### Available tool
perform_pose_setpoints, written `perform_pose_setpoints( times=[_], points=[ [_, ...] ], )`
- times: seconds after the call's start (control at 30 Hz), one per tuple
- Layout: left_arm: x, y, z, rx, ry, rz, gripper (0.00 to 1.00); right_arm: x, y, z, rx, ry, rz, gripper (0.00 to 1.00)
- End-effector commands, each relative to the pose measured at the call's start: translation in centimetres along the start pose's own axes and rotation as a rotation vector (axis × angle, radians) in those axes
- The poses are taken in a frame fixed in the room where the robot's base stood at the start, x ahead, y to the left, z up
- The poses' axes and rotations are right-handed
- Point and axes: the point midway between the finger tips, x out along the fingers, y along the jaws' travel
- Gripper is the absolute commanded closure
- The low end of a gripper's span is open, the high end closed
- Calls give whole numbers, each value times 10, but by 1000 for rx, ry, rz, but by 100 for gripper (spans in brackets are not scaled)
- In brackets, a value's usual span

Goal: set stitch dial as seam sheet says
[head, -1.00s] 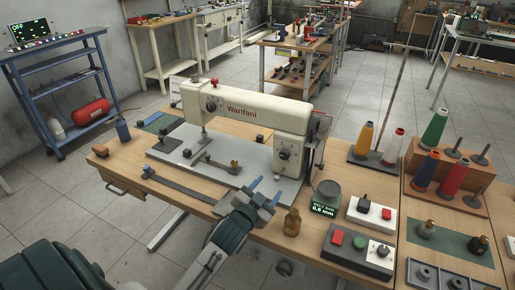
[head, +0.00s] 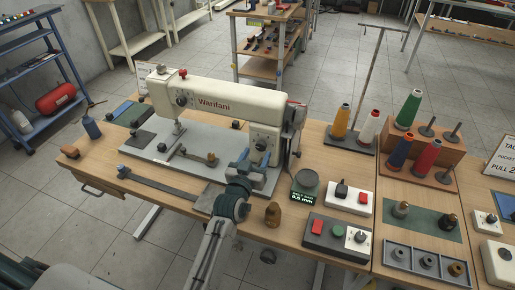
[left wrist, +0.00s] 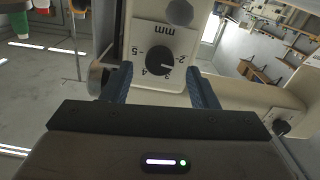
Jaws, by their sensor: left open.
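The stitch dial (head: 261,144) is a dark round knob on the right column of the cream Warifani sewing machine (head: 215,104). In the left wrist view the dial (left wrist: 158,62) appears upside down, with "mm" and numbers around it; its pale mark seems to point toward the 2. My left gripper (head: 254,160) is open in front of the dial; in the left wrist view its blue fingers (left wrist: 160,84) stand either side of it, apparently short of it. A white card (head: 151,76) behind the machine has unreadable text; I cannot tell whether it is the seam sheet.
Thread cones (head: 409,110) are farther right. A partly cut-off sign (head: 503,156) is at the right edge.

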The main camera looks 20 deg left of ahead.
Motion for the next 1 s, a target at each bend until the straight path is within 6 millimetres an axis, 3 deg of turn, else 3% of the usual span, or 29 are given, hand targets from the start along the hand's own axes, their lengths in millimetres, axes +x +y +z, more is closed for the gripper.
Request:
perform_pose_setpoints(
  times=[0.2,0.5,0.53,0.77,1.0],
  points=[
    [22,0,0,-1,0,0,46,-6,0,0,0,0,0,64],
    [24,0,0,0,0,0,46,-6,-1,0,0,0,-1,64],
    [24,0,0,0,0,0,48,-6,-1,0,0,0,-1,64],
    [24,0,0,0,0,0,91,-6,-1,0,0,0,-1,64],
    [24,0,-1,-100,-2,0,91,-16,0,0,1,0,-1,64]
  ],
)
